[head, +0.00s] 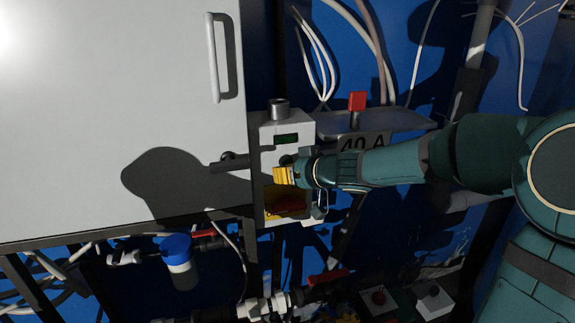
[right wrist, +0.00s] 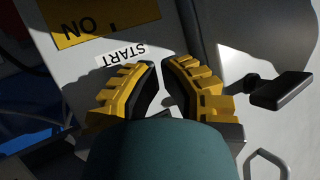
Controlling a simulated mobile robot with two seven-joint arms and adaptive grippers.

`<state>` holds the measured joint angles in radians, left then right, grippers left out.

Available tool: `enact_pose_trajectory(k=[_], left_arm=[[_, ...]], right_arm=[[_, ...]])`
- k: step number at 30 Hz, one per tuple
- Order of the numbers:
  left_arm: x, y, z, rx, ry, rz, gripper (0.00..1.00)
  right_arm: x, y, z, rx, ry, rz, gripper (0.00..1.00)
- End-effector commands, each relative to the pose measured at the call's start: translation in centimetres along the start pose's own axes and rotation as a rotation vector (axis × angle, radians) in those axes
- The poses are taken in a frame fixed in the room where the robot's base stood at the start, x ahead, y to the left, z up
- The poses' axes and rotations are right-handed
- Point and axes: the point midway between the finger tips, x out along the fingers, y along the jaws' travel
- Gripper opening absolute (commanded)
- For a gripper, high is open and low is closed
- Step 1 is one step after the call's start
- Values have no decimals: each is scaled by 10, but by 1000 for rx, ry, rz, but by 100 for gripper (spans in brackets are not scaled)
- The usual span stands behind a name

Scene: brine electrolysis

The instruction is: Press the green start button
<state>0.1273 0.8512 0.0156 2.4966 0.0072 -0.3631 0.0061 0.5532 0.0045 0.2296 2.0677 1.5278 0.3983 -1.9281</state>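The pale control box (head: 270,130) stands at the right edge of the large cabinet, with a small dark green display (head: 286,138) near its top. The green start button does not show clearly in either view. A START label (right wrist: 121,53) shows on the box in the right wrist view, just beyond my fingers. My right gripper (head: 284,175) is in front of the box, below the display. In the right wrist view my right gripper (right wrist: 158,66) has its yellow fingertips drawn nearly together, with nothing seen between them. I cannot tell whether they touch the box. My left gripper is out of view.
The white cabinet door (head: 110,110) has a long handle (head: 215,58). A black lever (right wrist: 283,90) is right of my fingers in the right wrist view. A red-topped post (head: 357,101) stands above the "40 A" sign. Pipes and valves lie below.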

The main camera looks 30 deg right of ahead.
Motion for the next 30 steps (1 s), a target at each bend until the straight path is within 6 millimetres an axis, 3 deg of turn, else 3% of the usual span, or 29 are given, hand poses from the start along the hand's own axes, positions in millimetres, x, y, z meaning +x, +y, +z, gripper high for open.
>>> enact_pose_trajectory(k=[30], left_arm=[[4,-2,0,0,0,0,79]], right_arm=[[9,5,-4,1,0,0,0]])
